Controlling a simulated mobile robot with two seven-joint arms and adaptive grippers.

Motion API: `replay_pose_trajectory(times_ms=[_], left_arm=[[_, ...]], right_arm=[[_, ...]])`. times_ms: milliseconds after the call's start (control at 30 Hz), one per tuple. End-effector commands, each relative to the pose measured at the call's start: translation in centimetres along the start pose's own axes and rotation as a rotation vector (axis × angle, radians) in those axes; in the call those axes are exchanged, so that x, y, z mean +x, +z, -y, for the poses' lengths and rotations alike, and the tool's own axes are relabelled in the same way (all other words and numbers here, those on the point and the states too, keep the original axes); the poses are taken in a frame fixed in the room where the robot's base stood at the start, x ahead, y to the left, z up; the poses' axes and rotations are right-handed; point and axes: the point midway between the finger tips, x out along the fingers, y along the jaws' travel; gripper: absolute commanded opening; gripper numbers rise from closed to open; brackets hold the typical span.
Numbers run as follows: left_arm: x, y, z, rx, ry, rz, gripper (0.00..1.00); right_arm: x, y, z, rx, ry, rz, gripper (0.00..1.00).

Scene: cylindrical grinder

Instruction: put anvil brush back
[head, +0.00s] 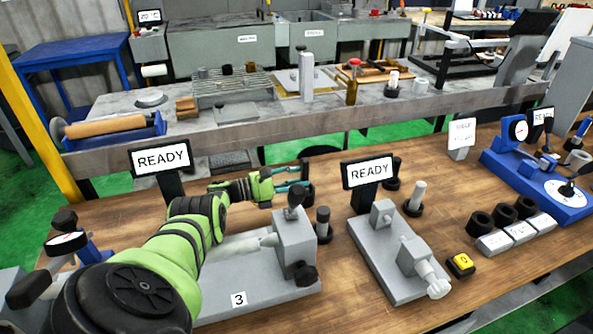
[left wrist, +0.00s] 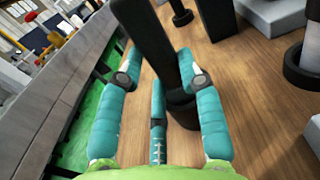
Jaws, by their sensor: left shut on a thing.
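My left gripper (head: 290,178) has teal fingers and reaches out over the table behind the grey number 3 fixture. It is shut on a dark, slim upright thing, which I take to be the anvil brush (head: 305,168). In the left wrist view the brush is a dark bar (left wrist: 150,38) between the fingertips (left wrist: 160,78). A dark round cup or base (left wrist: 183,112) shows just beyond the fingers, close to the brush's lower part. I cannot tell whether the brush stands in it. My right gripper is not in view.
The grey number 3 fixture (head: 240,290) lies under my left arm. A second grey fixture (head: 395,270) with a READY sign (head: 368,172) stands to the right. Small dark-based posts stand nearby (head: 323,228) and (head: 414,200). A grey back bench (head: 230,137) runs behind the wooden table.

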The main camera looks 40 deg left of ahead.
Motion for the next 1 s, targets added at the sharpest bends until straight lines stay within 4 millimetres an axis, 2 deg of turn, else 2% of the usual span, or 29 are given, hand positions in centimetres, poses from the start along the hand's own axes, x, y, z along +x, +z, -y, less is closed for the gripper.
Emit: replay_pose_trajectory(times_ms=[700,733,800,1000], left_arm=[[0.02,-0.71,0.04,0.0,0.0,0.001,0.0],[0.02,-0.68,0.03,0.0,0.0,0.001,0.41],[0.02,-0.62,0.04,0.0,-0.001,0.0,0.64],[-0.02,-0.85,0.12,-0.003,-0.001,-0.005,0.64]], right_arm=[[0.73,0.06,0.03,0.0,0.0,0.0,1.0],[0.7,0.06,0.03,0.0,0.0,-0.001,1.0],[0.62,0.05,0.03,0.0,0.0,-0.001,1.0],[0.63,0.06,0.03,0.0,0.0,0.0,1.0]])
